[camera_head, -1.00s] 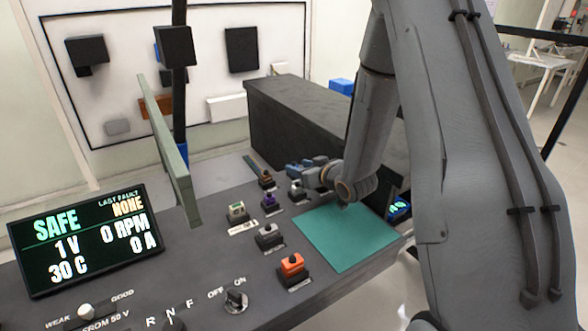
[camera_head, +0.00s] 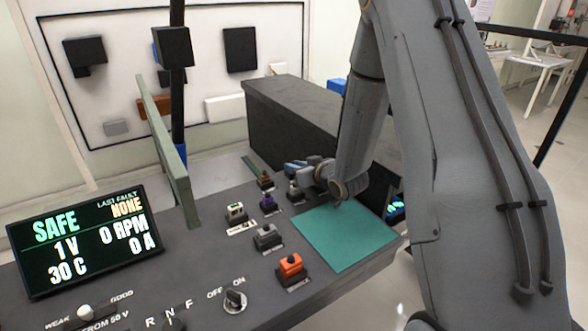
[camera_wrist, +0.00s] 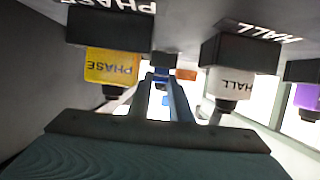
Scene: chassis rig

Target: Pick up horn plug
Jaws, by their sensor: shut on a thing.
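My gripper (camera_head: 291,168) is at the far end of the plug panel, beyond the green mat. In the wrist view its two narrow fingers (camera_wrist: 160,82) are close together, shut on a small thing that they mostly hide. I take this to be the horn plug, but no horn label is readable. A yellow plug marked PHASE (camera_wrist: 111,66) is left of the fingers and a white plug marked HALL (camera_wrist: 230,83) is right of them, both apart from them. An orange-brown block (camera_wrist: 186,74) shows just past the fingertips.
On the panel are brown (camera_head: 265,178), purple (camera_head: 268,202), grey (camera_head: 266,235) and orange (camera_head: 290,266) plugs. The green mat (camera_head: 345,235) is bare. A long dark box (camera_head: 300,118) stands behind the gripper. An upright green board (camera_head: 170,150) and a display (camera_head: 80,240) are at left.

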